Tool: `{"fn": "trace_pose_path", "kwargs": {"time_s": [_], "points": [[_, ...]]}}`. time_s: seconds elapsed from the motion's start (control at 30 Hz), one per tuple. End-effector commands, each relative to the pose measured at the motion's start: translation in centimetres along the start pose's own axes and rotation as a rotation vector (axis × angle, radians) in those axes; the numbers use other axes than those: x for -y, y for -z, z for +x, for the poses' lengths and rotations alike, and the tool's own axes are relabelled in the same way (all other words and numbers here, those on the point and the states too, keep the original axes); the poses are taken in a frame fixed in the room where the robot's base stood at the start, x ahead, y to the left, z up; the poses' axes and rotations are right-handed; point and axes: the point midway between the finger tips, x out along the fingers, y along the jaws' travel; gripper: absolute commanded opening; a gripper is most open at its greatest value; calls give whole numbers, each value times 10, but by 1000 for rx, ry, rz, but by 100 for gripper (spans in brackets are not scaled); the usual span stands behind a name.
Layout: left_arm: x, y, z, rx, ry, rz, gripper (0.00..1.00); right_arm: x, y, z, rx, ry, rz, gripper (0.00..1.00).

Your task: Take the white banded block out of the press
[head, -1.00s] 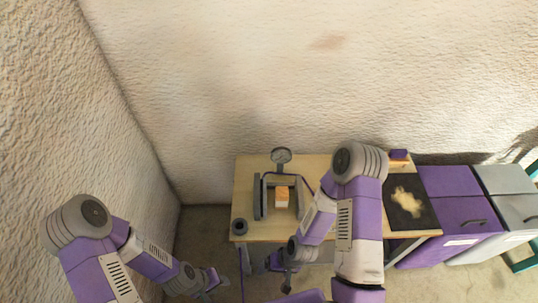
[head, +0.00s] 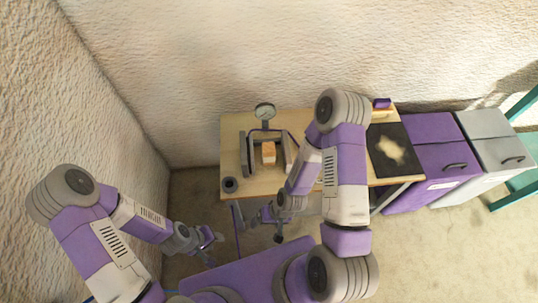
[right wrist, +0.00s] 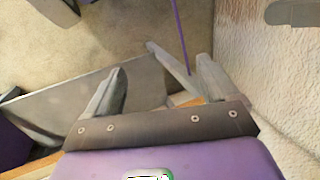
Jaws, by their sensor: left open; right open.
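A small block (head: 268,157), orange on top with a paler front, sits between the grey uprights of the press (head: 245,155) on the wooden table. The press has a round gauge (head: 265,111) at its back. The block's bands are too small to make out. My left gripper (head: 213,238) is open and empty, low in front of the table's left end. My right gripper (head: 268,222) is open and empty, in front of the table and short of the press. In the right wrist view its two fingers (right wrist: 160,75) stand apart with nothing between them.
A dark ring-shaped thing (head: 229,184) stands at the front left table corner. A black mat (head: 382,165) with a pale patch and a small purple block (head: 381,103) lie right of my right arm. Purple (head: 425,130) and grey (head: 485,150) cabinets stand beyond. A wall is close at left.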

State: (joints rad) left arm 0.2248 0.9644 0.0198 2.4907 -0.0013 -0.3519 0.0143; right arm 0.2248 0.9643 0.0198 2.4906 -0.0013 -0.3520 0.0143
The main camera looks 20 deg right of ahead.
Motion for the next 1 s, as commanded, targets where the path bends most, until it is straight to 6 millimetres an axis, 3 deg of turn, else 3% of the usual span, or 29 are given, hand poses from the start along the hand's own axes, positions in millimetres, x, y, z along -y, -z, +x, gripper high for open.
{"fn": "trace_pose_path", "kwargs": {"time_s": [0.13,0.23,0.37,0.57,0.7,0.83,1.0], "points": [[-1,0,-2,0,0,0,43,2,4,0,-17,5,-8,83],[-4,0,-9,0,0,0,43,7,21,1,-95,24,-44,83],[-10,-1,-26,0,0,0,43,20,65,-3,-307,51,-128,83],[-20,-2,-52,0,0,0,43,29,141,-32,-721,-3,-224,83],[-25,-3,-66,0,0,0,43,22,177,-62,-957,-112,-233,83],[-27,-3,-73,0,0,0,43,9,196,-85,-1113,-226,-218,83],[-17,-2,-46,1,0,0,43,-12,204,-71,-1198,-312,-204,83]]}}
